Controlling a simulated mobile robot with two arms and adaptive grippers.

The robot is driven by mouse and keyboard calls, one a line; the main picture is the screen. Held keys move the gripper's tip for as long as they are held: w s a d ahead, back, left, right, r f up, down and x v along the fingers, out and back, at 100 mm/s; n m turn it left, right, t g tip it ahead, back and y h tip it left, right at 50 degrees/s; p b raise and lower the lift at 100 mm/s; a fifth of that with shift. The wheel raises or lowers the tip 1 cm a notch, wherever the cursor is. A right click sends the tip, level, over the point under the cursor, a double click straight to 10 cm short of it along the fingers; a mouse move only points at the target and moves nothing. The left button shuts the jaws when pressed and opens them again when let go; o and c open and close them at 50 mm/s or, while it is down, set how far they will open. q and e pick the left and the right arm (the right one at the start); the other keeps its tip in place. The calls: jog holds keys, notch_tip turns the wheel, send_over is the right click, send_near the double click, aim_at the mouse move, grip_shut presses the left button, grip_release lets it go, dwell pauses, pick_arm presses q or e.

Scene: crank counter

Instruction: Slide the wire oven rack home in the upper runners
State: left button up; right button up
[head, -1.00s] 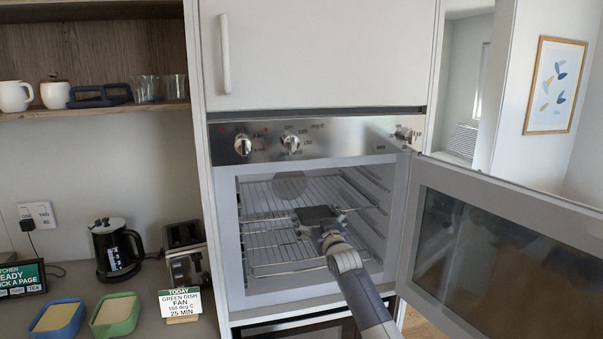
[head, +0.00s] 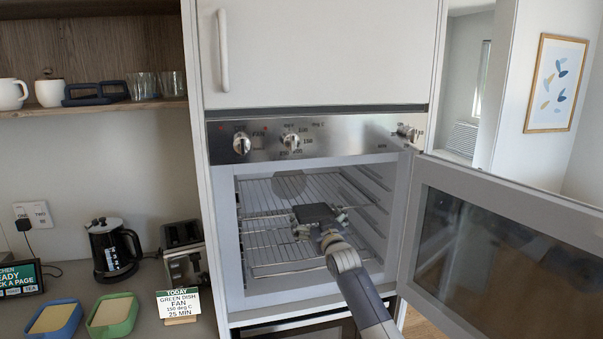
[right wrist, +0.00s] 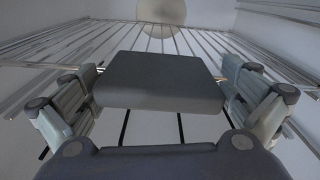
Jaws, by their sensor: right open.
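A wire oven rack (head: 262,203) lies inside the open oven (head: 230,260), its bars running front to back. A second set of wire bars with a front rail (head: 275,271) shows lower down. Ladder-like runners (head: 368,185) line the right inner wall. My right gripper (head: 318,213) reaches into the oven mouth, in front of the rack. Its fingers are spread and hold nothing. In the right wrist view, the fingers stand wide apart beside the dark gripper body (right wrist: 158,82), with rack wires (right wrist: 110,38) beyond. The gripper hides part of the rack; contact cannot be told. My left gripper is not in view.
The oven door (head: 500,250) stands swung open to the right, beside my right arm. A control panel with knobs (head: 290,141) is above the opening.

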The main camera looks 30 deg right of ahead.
jog(key=r+v, duration=0.1)
jog(key=v, duration=1.1)
jog(key=s+a+f+g+y+b, duration=0.1)
jog(key=s+a+f+g, duration=0.1)
jog(key=f, duration=1.2)
jog(key=s+a+f+g+y, duration=0.1)
jog(key=s+a+f+g, duration=0.15)
jog(key=f, duration=1.15)
jog(key=s+a+f+n+g, duration=0.1)
jog(key=s+a+f, duration=0.1)
jog(key=s+f, duration=0.35)
jog(key=s+a+f+g+y, duration=0.1)
jog(key=s+f+g, duration=0.15)
jog(key=f, duration=0.65)
jog(key=s+a+f+n+g, duration=0.15)
jog(key=s+f, duration=0.25)
jog(key=f, duration=0.4)
jog(key=s+a+f+g+b, duration=0.1)
jog(key=s+a+f+g, duration=0.15)
jog(key=s+f, duration=0.65)
jog(key=s+a+f+g+b, duration=0.1)
jog(key=s+a+f, duration=0.2)
jog(key=s+f, duration=0.55)
jog(key=s+a+f+g, duration=0.2)
jog(key=s, duration=1.1)
jog(key=s+a+f+g+y, duration=0.1)
jog(key=s+a+f+g, duration=0.1)
jog(key=s, duration=1.2)
jog(key=shift+f+n, duration=0.35)
jog(key=shift+f, duration=0.5)
